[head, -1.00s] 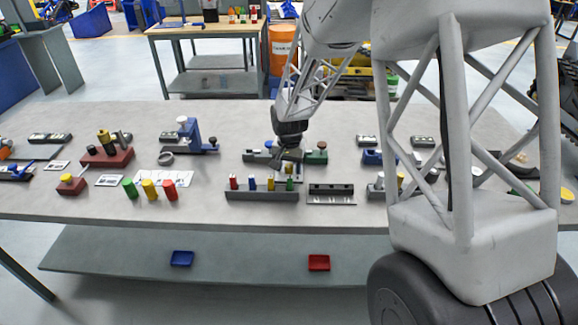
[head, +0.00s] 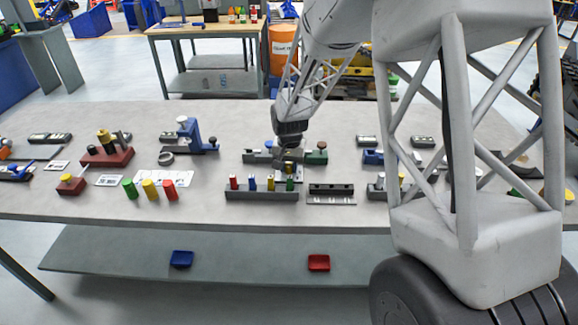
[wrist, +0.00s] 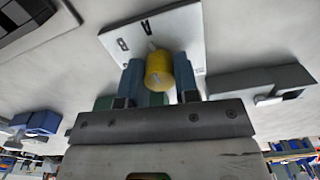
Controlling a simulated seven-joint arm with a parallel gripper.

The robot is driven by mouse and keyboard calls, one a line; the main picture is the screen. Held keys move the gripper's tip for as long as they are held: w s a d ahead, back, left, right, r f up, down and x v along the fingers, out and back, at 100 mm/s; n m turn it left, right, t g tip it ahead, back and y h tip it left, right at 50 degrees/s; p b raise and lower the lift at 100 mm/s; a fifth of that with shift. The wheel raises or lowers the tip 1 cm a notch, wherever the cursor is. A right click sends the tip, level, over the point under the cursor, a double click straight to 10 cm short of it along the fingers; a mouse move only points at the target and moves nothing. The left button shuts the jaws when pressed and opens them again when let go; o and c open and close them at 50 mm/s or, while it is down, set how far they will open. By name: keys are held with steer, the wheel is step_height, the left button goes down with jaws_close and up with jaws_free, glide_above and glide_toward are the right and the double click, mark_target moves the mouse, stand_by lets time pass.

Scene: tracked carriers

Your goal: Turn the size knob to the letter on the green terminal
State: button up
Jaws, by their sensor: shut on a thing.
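The size knob (wrist: 158,70) is a yellow cylinder with a pale mark on its top. It stands on a white plate (wrist: 185,35) where the dark letters A and B show in the wrist view. My gripper (wrist: 160,80) is shut on the knob, with a blue finger on each side. In the head view my gripper (head: 287,166) is low over the middle of the table and covers most of the knob and plate. A green round-topped part (head: 317,157) is just to its right; I cannot tell whether it is the green terminal, and no letter on it is readable.
A grey rack (head: 262,196) with several coloured pegs stands just in front of my gripper. A dark slotted block (head: 331,189) is to its right. A blue clamp-like fixture (head: 190,135) and a red block (head: 107,157) stand to the left.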

mark_target(289, 165)
steer(key=n, duration=0.4)
steer(key=shift+n, duration=2)
steer(key=o, duration=0.9)
steer(key=shift+r, duration=0.2)
steer(key=shift+r, duration=3.75)
